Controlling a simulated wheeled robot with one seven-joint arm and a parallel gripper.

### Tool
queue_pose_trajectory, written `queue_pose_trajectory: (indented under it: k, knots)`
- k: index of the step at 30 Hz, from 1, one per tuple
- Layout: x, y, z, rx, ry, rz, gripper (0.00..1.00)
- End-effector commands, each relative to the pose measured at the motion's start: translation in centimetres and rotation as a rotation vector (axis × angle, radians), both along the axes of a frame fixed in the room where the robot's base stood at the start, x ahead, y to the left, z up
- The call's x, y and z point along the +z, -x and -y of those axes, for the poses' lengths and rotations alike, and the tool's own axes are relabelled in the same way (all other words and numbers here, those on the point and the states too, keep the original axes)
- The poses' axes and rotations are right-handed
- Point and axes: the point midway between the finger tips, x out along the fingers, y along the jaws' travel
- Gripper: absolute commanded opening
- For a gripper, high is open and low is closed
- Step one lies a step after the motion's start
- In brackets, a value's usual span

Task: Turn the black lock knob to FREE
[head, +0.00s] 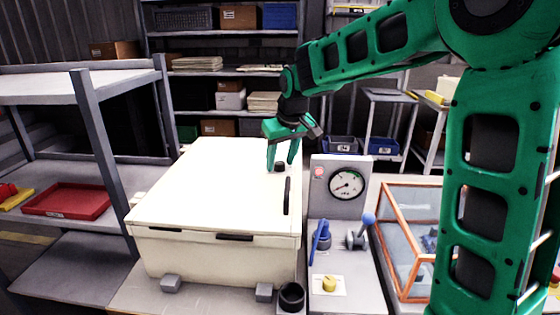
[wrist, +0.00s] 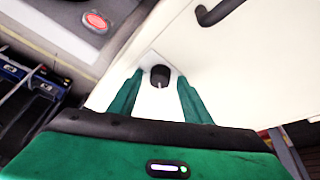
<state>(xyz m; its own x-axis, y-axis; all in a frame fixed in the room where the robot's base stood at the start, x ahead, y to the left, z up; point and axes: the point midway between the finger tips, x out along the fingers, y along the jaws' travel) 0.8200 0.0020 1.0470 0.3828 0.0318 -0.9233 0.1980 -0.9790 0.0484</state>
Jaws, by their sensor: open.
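The black lock knob (head: 280,167) stands on top of the cream cabinet (head: 215,185), near its back right edge. In the wrist view the knob (wrist: 160,75) sits on a small pale plate (wrist: 150,64). My gripper (head: 281,163) is open and points down over the knob, with one green finger on each side of it. In the wrist view the knob appears between the fingertips, with a gap on both sides. I cannot tell how far the tips reach down beside it. No FREE marking is readable.
A black handle (head: 287,196) is on the cabinet top, in front of the knob. To the right, a grey panel carries a dial gauge (head: 346,184), a blue-knobbed lever (head: 367,220) and a yellow knob (head: 329,283). An orange-framed clear case (head: 405,240) stands farther right.

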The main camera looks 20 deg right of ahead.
Motion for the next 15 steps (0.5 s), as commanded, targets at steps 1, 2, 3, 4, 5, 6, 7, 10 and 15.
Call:
queue_pose_trajectory:
  k: [1, 2, 3, 4, 5, 6, 7, 10, 15]
  knots:
    - [0.01, 0.0, 0.01, 0.0, 0.0, 0.0, 0.44]
    - [0.02, 0.01, 0.01, 0.0, 0.0, 0.0, 0.44]
    - [0.02, 0.0, 0.02, 0.0, 0.0, 0.0, 0.42]
    - [0.02, 0.0, 0.02, 0.0, 0.0, 0.0, 0.34]
    - [0.03, 0.01, 0.03, 0.0, 0.0, 0.0, 0.27]
    - [0.03, 0.01, 0.03, 0.0, 0.0, 0.0, 0.18]
    - [0.03, 0.01, 0.03, 0.0, 0.0, 0.0, 0.11]
    - [0.04, 0.01, 0.05, -0.001, 0.0, 0.0, 0.03]
    - [0.05, 0.01, 0.05, -0.011, 0.0, 0.0, 0.03]
